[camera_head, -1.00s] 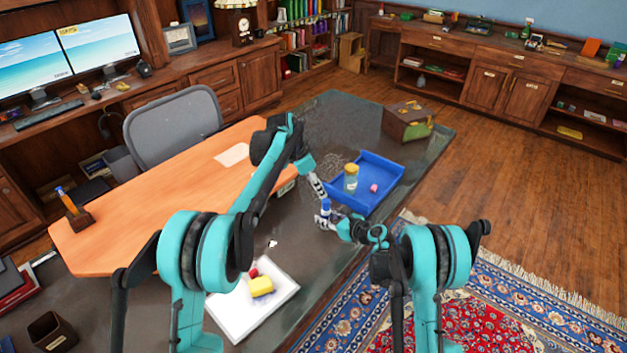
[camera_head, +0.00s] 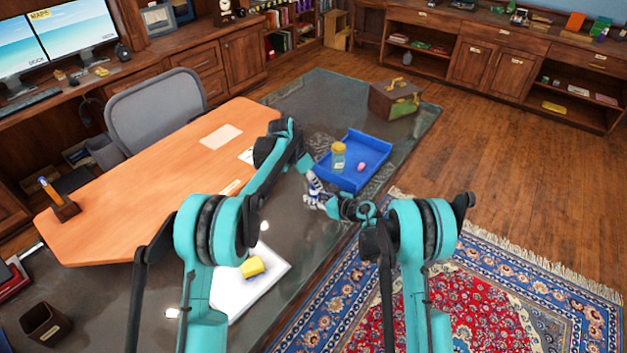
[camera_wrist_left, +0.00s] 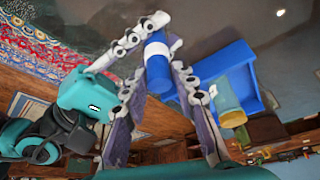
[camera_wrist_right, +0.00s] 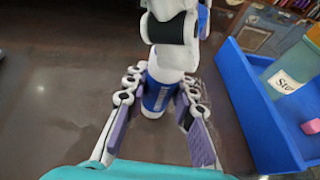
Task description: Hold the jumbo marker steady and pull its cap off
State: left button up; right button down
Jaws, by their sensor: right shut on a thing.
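The blue jumbo marker (camera_wrist_right: 157,94), with white lettering, stands between my right gripper's fingers in the right wrist view. My right gripper (camera_wrist_right: 160,86) is shut on it. In the left wrist view the marker shows as a long blue part (camera_wrist_left: 158,60) with a white band. There my left gripper (camera_wrist_left: 159,82) has its fingers spread on either side of the blue end, with gaps visible. The seam between cap and body is not clear. In the head view my left gripper (camera_head: 314,184) and right gripper (camera_head: 318,201) are close together and mostly hide the marker.
A blue tray (camera_head: 376,149) just beyond the grippers holds a jar with a yellow lid (camera_head: 338,156) and a pink item (camera_head: 361,166). A brown-green box (camera_head: 396,98) stands at the far table end.

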pick_arm(q)
grip_shut()
jog(key=shift+r, duration=0.3)
dwell(0.5)
jog(key=shift+r, duration=0.9)
jog(key=shift+r, duration=2)
pick_arm(e)
jog(key=c, duration=1.2)
grip_release()
